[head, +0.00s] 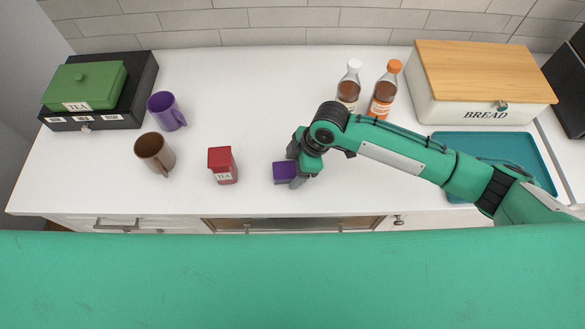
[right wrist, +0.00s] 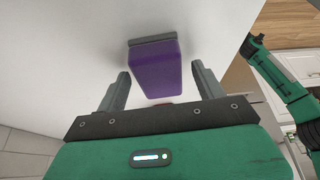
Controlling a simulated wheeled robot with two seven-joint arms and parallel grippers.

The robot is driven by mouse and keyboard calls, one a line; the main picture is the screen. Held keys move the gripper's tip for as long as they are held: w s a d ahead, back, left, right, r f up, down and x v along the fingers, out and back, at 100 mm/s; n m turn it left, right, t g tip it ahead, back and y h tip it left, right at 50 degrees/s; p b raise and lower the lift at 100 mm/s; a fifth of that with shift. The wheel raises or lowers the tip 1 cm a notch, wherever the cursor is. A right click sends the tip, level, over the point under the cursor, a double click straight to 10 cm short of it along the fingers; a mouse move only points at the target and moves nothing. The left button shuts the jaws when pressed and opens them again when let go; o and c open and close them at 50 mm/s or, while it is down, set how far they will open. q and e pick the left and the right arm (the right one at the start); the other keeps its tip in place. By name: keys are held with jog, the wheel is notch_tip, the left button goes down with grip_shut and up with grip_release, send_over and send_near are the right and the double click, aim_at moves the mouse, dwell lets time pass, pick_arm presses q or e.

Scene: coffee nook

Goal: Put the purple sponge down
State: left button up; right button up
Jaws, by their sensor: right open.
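The purple sponge (head: 284,173) is at the counter's front middle, apparently resting on the white top. In the right wrist view the sponge (right wrist: 155,72) shows a purple body with a grey strip along its far end. My right gripper (head: 295,167) is low over it with its jaws open. In the wrist view its two fingers stand on either side of the sponge, with a visible gap on each side. Part of the sponge is hidden by the gripper in the head view. My left gripper is not in view.
A red tea tin (head: 223,166), a brown mug (head: 154,151) and a purple mug (head: 166,111) stand to the left. Two bottles (head: 384,92) stand behind my right arm. A teal tray (head: 520,150) and a bread box (head: 480,90) are at right. The counter's centre back is clear.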

jog(key=d+r+b, duration=0.1)
jog(key=w+d+r+b, duration=0.1)
jog(key=shift+w+r, duration=0.1)
jog(key=shift+r, duration=0.3)
jog(key=b+v, duration=0.1)
jog(key=v, duration=0.8)
jog(key=shift+r, duration=0.2)
